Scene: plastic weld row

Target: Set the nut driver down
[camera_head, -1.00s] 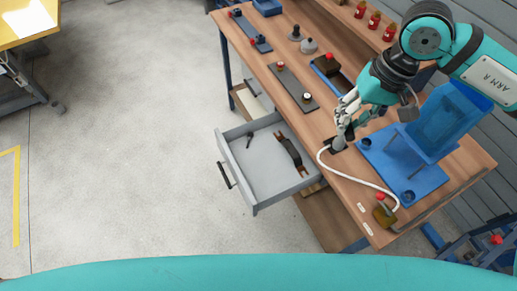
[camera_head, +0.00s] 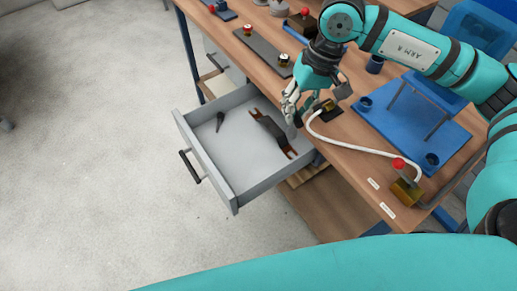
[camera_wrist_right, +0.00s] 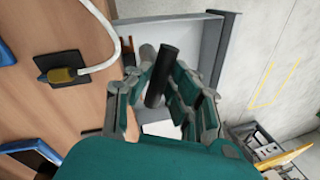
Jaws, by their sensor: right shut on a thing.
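My right gripper (camera_head: 291,108) hangs over the back right edge of the open grey drawer (camera_head: 236,200), beside the bench edge. In the right wrist view it (camera_wrist_right: 158,92) is shut on a dark cylindrical tool (camera_wrist_right: 164,65), which I take to be the nut driver. The tool points away from the palm, toward the drawer (camera_wrist_right: 203,40). In the head view the fingers hide most of the tool; whether it touches anything is unclear. My left gripper is not in view.
In the drawer lie a small dark tool (camera_head: 220,121) and a larger dark piece with brown ends (camera_head: 271,134). A white cable (camera_head: 350,148) runs from a brass connector (camera_head: 327,105) to a red-topped block (camera_head: 406,190). A blue fixture (camera_head: 410,125) stands on the bench. The drawer's front is clear.

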